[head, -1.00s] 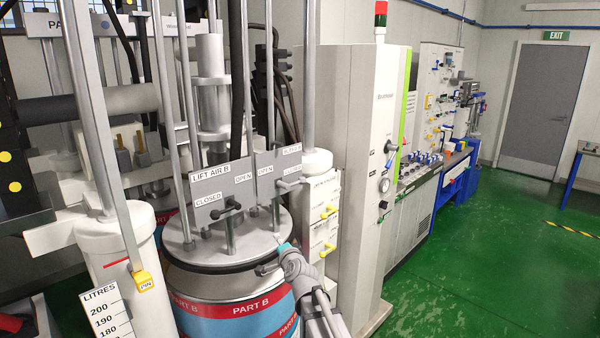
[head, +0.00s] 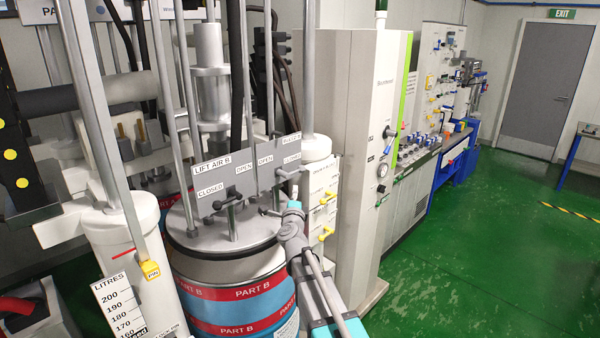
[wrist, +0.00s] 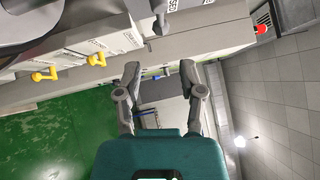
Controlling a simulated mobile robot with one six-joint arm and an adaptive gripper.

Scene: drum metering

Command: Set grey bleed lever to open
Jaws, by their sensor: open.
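The grey bleed lever (head: 294,190) is on the right part of the grey label panel (head: 240,176), below its CLOSED label, with an OPEN label to its left. In the wrist view a grey lever (wrist: 160,20) sticks out at the top centre, beyond the fingertips. My gripper (head: 272,211) is just below the lever in the head view, partly hidden by its own wrist. In the wrist view my gripper (wrist: 163,80) is open, with nothing between its fingers and a gap to the lever.
A black lever (head: 229,200) is on the LIFT AIR B side of the panel. The Part B drum (head: 232,305) stands below. Yellow-handled valves (head: 327,233) are on the white block to the right, beside a tall cabinet (head: 345,150). Green floor is open further right.

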